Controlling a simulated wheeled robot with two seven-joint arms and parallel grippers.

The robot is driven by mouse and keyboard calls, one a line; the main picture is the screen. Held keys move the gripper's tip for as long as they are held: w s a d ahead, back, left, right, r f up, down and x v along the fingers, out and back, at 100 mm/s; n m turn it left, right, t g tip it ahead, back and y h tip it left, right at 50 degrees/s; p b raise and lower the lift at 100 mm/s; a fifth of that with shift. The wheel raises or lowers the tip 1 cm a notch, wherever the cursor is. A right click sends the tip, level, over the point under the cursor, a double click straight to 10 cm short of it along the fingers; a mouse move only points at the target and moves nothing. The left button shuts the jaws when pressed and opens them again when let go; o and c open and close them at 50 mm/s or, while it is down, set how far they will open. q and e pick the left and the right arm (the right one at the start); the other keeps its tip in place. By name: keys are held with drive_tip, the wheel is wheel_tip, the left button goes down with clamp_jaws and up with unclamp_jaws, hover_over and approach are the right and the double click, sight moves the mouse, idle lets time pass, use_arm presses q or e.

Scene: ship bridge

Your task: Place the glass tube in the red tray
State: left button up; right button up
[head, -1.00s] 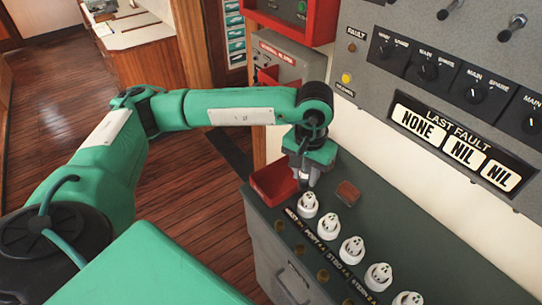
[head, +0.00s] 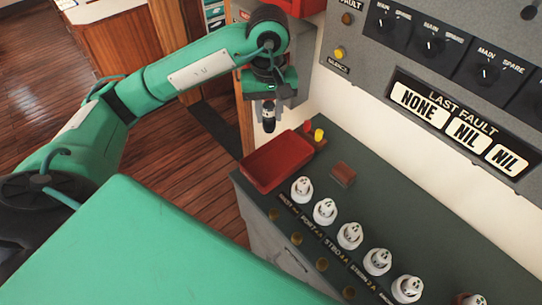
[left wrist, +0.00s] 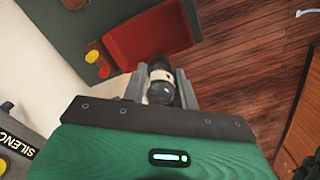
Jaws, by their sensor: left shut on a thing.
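My left gripper (head: 268,115) is shut on the glass tube (head: 269,121), a short dark cylinder with a pale band. It hangs upright in the air, just beyond the far edge of the red tray in the head view. The red tray (head: 272,166) sits at the left end of the dark green cabinet top and looks empty. In the left wrist view the tube (left wrist: 160,75) is between the fingers, and the tray (left wrist: 150,35) lies beyond it. The tube's upper part is hidden by the gripper. My right gripper is not in view.
Several white round holders (head: 325,210) stand in a row along the cabinet top (head: 390,215). A brown block (head: 342,174) and small red and yellow pieces (head: 319,135) are near the tray. A grey control panel (head: 450,70) rises on the right.

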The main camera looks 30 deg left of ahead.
use_arm(q)
wheel_tip(320, 180, down, 17)
drive_tip(key=p, duration=0.5)
drive_tip(key=shift+r, duration=0.2)
drive_tip(key=shift+f, duration=0.1)
drive_tip(key=shift+f+b, duration=0.1)
drive_tip(key=shift+b, duration=0.2)
drive_tip(key=o, duration=1)
drive_tip(key=shift+c, duration=0.2)
